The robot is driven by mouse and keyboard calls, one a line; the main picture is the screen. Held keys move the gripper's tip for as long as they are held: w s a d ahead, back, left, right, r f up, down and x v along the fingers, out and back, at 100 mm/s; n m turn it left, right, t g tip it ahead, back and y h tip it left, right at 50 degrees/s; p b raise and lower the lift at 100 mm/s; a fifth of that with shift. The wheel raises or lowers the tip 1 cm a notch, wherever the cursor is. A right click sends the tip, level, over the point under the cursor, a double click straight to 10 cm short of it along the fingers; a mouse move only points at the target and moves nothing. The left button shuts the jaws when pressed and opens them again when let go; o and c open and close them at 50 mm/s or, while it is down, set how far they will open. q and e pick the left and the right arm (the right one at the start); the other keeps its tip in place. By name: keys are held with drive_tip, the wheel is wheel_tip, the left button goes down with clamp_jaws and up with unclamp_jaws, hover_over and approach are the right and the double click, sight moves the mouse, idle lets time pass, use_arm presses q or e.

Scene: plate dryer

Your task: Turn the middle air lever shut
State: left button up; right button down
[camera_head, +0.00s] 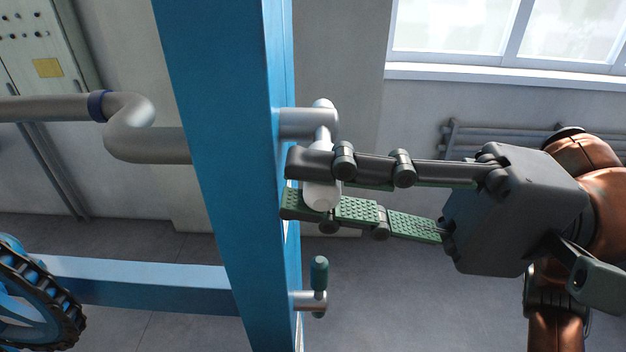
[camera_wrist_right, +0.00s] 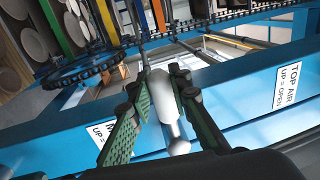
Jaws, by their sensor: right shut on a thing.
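A lever with a pale grey-white handle (camera_head: 322,192) hangs down from a grey stub (camera_head: 305,123) on the blue post. My right gripper (camera_head: 312,183) reaches in from the right and is shut on this handle, with one finger above and one below in the head view. In the right wrist view the white handle (camera_wrist_right: 161,98) sits between the fingers of the right gripper (camera_wrist_right: 165,95). A label beginning with M (camera_wrist_right: 103,130) is beside it, mostly hidden by a finger. My left gripper is not in view.
A smaller lever with a dark green handle (camera_head: 319,275) stands upright lower on the blue post (camera_head: 217,150). A "TOP AIR, UP = OPEN" label (camera_wrist_right: 292,88) is on the blue beam (camera_wrist_right: 235,100). A chain and sprocket (camera_wrist_right: 80,72) lie beyond. Free floor is at lower right.

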drive_tip(key=shift+f, duration=0.1)
drive_tip(key=c, duration=1.8)
unclamp_jaws()
drive_tip(key=shift+o, duration=0.2)
drive_tip(key=shift+d, duration=0.1)
drive_tip(key=d+f, duration=0.1)
drive_tip(key=d, duration=1)
drive_tip(key=shift+d+f, duration=0.35)
drive_tip(key=shift+f, duration=0.05)
drive_tip(key=shift+w, duration=0.15)
